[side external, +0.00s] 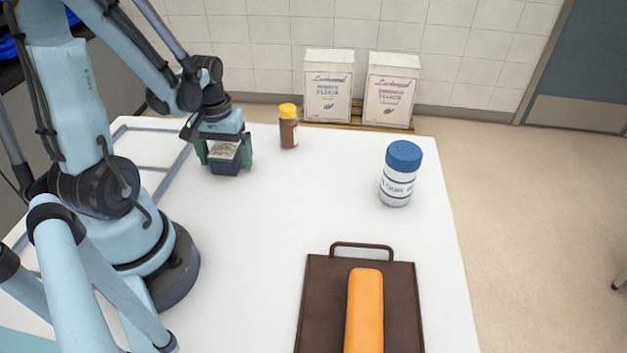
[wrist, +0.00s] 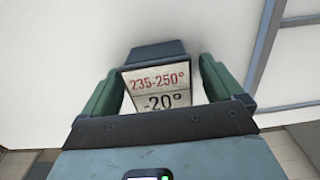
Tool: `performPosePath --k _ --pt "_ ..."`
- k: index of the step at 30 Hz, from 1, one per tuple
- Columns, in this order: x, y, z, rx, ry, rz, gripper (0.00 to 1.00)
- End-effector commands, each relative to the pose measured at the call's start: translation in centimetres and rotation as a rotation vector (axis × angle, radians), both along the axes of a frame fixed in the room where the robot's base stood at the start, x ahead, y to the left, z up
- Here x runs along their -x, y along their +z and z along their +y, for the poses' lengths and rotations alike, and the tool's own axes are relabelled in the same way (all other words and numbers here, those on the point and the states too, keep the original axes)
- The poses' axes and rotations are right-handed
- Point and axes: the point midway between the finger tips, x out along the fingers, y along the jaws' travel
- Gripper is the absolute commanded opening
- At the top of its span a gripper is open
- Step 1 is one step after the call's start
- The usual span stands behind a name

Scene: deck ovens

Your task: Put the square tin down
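The square tin (side external: 225,166) is small and dark blue-grey with a pale label.
A brown jar with a yellow lid (side external: 288,127) stands just right of the tin. A blue-lidded white canister (side external: 400,175) is farther right. A dark board (side external: 318,312) with an orange block (side external: 364,310) lies in front. Two flour boxes (side external: 328,88) stand behind. The table's middle (side external: 290,205) is clear.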

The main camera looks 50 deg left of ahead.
Motion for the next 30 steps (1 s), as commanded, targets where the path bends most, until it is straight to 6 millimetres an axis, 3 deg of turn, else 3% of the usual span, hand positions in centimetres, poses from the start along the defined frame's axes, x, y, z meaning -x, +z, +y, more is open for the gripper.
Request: performPosePath --k 13,30 --pt "0.0 0.7 0.0 0.000 0.000 0.000 0.94" --pt "0.0 7.1 0.0 0.000 0.000 0.000 0.94"
